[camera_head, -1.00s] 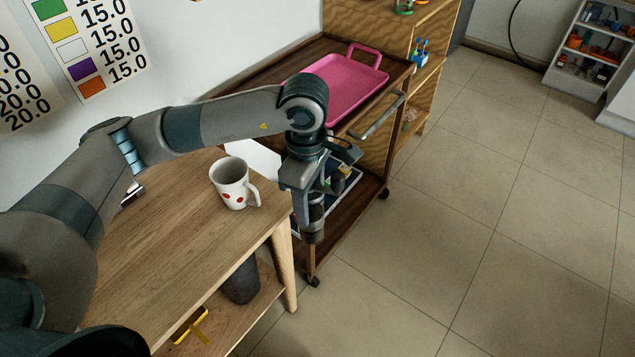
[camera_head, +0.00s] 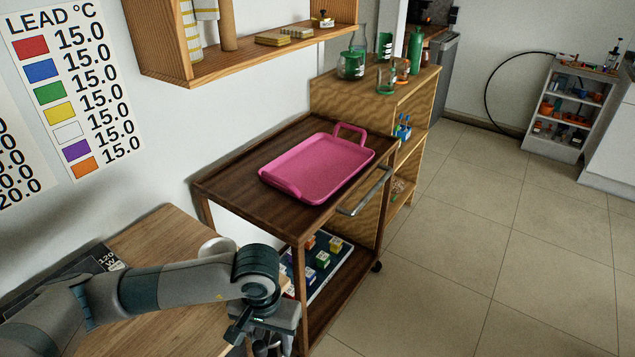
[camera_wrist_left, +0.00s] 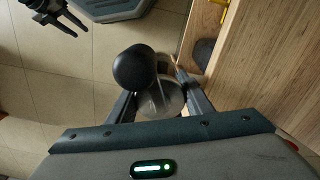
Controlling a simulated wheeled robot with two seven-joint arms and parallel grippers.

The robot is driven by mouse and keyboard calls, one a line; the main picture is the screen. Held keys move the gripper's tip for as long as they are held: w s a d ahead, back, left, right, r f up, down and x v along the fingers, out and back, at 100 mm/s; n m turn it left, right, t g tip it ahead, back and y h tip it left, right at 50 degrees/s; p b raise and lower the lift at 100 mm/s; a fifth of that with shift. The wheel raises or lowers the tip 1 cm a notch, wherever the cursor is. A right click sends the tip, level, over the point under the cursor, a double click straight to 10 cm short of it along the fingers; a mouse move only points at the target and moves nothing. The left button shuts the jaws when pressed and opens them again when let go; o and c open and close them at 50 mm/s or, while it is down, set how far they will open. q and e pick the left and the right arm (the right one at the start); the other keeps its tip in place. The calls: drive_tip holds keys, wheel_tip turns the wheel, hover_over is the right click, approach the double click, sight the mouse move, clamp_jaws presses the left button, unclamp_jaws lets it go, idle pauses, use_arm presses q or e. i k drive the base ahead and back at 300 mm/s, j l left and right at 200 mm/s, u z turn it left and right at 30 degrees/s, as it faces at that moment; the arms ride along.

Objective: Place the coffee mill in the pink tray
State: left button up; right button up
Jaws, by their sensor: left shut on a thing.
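The pink tray (camera_head: 318,168) lies empty on the top of the dark wooden cart in the head view. My left gripper (camera_head: 262,338) is at the bottom of the head view, in front of the cart and lower in the picture than the tray. In the left wrist view my left gripper (camera_wrist_left: 160,98) is shut on the coffee mill, whose black round knob (camera_wrist_left: 135,68) and greyish body (camera_wrist_left: 165,103) show between the fingers. In the head view the mill is mostly hidden under the gripper. A dark gripper, apparently my right one (camera_wrist_left: 62,18), shows at the top left of the wrist view.
The cart (camera_head: 238,182) has a metal handle (camera_head: 364,192) and a lower shelf with coloured blocks (camera_head: 322,260). A mug (camera_head: 217,246) is partly behind my arm on the wooden table (camera_head: 165,240). A shelf (camera_head: 250,50) overhangs the back.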

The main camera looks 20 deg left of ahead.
sight(308, 163)
drive_tip(key=i+l, duration=0.55)
drive_tip(key=l, duration=0.25)
drive_tip(key=i+l+u, duration=0.1)
drive_tip(key=i+l, duration=0.2)
